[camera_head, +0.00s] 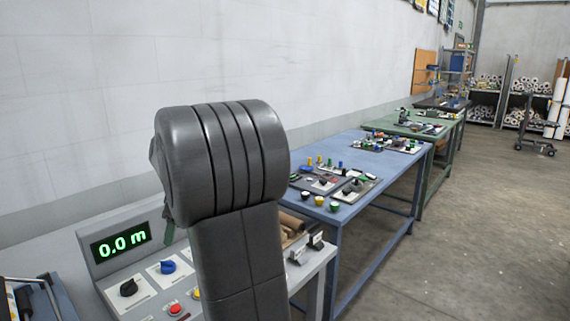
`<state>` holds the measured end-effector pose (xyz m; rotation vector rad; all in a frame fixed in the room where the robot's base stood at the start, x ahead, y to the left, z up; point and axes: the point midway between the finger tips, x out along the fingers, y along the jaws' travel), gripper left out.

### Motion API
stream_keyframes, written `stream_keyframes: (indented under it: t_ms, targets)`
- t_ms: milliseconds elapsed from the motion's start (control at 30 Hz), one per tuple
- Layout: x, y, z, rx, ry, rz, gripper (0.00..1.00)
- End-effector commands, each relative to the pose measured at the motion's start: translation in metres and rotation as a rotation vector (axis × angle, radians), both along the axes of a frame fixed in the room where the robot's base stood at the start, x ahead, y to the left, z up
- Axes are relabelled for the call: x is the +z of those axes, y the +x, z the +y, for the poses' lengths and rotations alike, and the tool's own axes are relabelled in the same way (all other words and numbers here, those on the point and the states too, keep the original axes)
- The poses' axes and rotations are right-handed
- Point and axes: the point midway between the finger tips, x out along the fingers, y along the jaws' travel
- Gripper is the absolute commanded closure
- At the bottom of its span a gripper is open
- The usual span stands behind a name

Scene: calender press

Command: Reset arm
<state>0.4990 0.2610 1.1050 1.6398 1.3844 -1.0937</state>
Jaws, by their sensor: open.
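My own grey arm (228,200) stands upright in the middle foreground, with its thick rounded joint at the top. It hides part of the control console behind it. My gripper does not show in this view. The console (92,234) has a green display (121,242) reading "0.0 m". On its panel are a black knob (129,287), a blue knob (168,267) and a red button (175,308).
A blue table (345,207) with parts and coloured knobs stands beyond the console. A green table (440,134) follows farther back. Racks of rolls (487,100) stand at the far right. The concrete floor (480,240) at right is clear.

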Motion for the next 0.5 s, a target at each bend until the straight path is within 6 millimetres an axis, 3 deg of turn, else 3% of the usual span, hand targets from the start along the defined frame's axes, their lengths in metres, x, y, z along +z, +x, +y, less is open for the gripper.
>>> stream_keyframes:
  t_ms: [500]
  targets:
    - [-0.097, 0.006, 0.04, 0.002, -0.002, 0.002, 0.42]
